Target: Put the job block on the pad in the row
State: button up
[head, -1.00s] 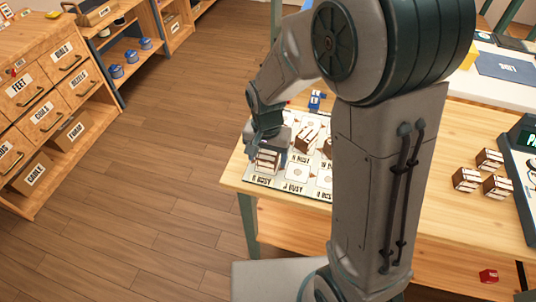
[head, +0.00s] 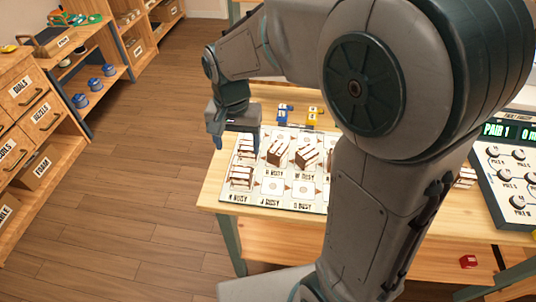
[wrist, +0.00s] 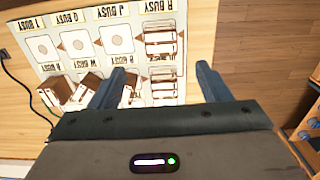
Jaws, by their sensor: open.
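A brown-and-white block (head: 240,177) stands on the front-left pad of the white board (head: 257,204); it also shows in the wrist view (wrist: 160,40) beside the "R BUSY" label. A second block (head: 247,145) stands on the pad behind it, partly hidden by my gripper; two more blocks, one (head: 278,152) and another (head: 307,154), stand to its right, tilted to the grid. I cannot tell which is the job block. My gripper (head: 231,142) is open above the board's left edge; its fingers (wrist: 161,72) are apart in the wrist view, with a block visible between them.
Two front-row pads, one (head: 273,187) and another (head: 303,189), are bare. Small blue (head: 284,112) and yellow (head: 313,115) items stand behind the board. A pair-tester panel (head: 510,170) is at right, a red piece (head: 468,261) low right. Floor left of the table is clear.

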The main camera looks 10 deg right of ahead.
jog(key=s+d+r+n+t, duration=0.2)
jog(key=s+d+n, duration=0.1)
jog(key=s+d, duration=0.9)
jog(key=shift+r+n+t, duration=0.25)
jog(key=shift+n+t, duration=0.15)
